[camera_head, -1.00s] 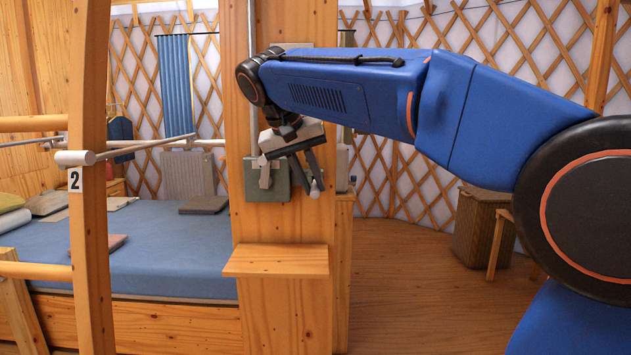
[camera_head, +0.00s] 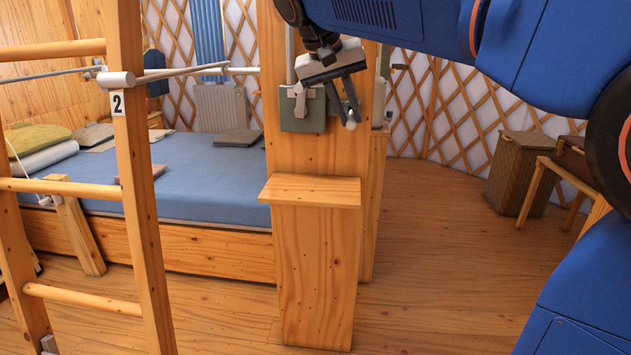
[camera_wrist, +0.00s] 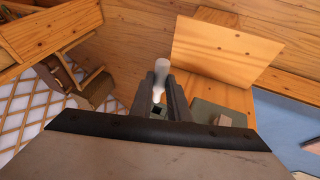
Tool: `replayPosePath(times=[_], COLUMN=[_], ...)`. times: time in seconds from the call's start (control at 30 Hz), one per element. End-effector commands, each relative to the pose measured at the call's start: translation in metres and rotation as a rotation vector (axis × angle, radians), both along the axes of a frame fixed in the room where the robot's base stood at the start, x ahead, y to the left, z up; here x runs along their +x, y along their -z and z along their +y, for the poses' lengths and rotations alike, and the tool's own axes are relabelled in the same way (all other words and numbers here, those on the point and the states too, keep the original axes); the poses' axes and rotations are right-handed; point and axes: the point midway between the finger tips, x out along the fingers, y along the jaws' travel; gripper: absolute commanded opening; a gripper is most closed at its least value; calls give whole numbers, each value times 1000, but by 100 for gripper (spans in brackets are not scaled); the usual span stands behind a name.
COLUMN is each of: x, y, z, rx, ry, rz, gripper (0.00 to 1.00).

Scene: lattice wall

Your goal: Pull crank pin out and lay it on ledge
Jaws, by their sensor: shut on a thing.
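The crank pin is a pale, rounded peg (camera_wrist: 161,74), held between the fingertips of my gripper (camera_wrist: 160,92) in the wrist view. In the head view my gripper (camera_head: 346,98) hangs in front of the post, with the pin (camera_head: 351,120) at its tips, right of the grey-green box (camera_head: 312,118). The box also shows in the wrist view (camera_wrist: 203,112). I cannot tell whether the pin touches the box. The wooden ledge (camera_head: 310,190) juts from the post below the box. It looks bare and also shows in the wrist view (camera_wrist: 222,50).
The wooden post (camera_head: 325,160) rises behind the ledge. A ladder-like frame with a "2" tag (camera_head: 117,103) stands at left, before a blue bed (camera_head: 200,175). A wooden bin (camera_head: 524,172) stands at right. The floor between is clear.

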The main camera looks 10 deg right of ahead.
Motion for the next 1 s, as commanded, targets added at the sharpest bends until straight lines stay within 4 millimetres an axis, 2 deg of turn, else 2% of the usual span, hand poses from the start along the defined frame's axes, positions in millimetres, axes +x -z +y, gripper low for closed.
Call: replayPosePath(times=[1.0], x=[0], y=[36], z=[0], rx=[-1], ry=[0], rz=[2], gripper=[0])
